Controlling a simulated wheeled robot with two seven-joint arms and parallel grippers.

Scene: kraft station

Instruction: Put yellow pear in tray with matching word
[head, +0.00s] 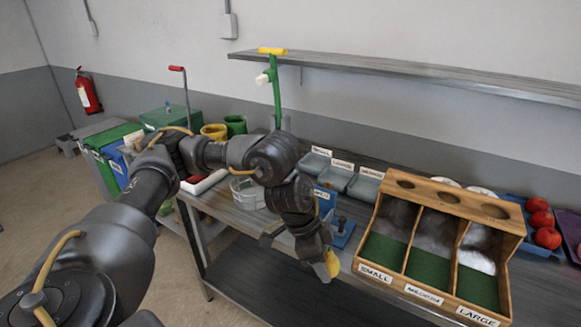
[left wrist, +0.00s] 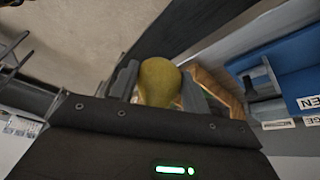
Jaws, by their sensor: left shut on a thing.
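The yellow pear (head: 332,264) is held between the fingers of my left gripper (head: 326,262), low at the table's front edge. In the left wrist view the pear (left wrist: 159,80) sits between the two fingers, its lower part hidden by the gripper body. A wooden sorter (head: 440,193) stands to the right of the gripper, with compartments labelled SMALL, MEDIUM and LARGE. Grey trays with white word cards (head: 337,178) stand behind the gripper; their words are too small to read surely. My right gripper does not show.
A blue holder (head: 342,234) stands close behind my left gripper, and a clear round tub (head: 246,192) is left of it. Red round items lie in a blue tray (head: 516,199) at right.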

